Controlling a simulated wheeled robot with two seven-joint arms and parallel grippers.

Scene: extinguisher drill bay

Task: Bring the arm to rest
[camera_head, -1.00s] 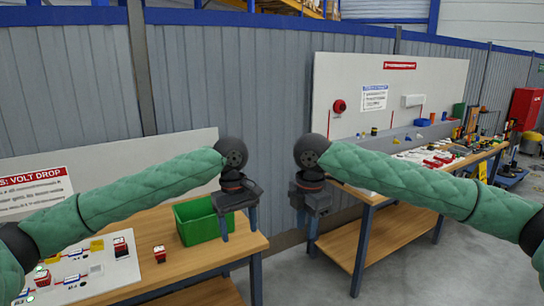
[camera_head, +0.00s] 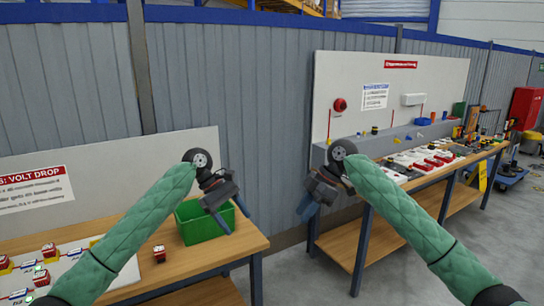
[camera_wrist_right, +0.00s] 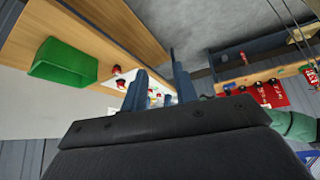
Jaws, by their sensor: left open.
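My left arm, in a green padded sleeve, reaches in from the lower left of the head view. Its left gripper (camera_head: 229,212) is open with nothing in it, tilted down in front of the green bin (camera_head: 192,232). My right arm comes in from the lower right. Its right gripper (camera_head: 304,210) points down and to the left, in front of the grey wall and beside the right bench. In the right wrist view its two blue-grey fingers (camera_wrist_right: 158,82) stand apart with nothing between them.
The left wooden bench (camera_head: 232,255) carries the green bin, a red-topped block (camera_head: 160,253) and a white board with modules (camera_head: 75,265). The right bench (camera_head: 385,245) holds several small parts below a white panel (camera_head: 440,85). Grey floor (camera_head: 315,285) lies open between the benches.

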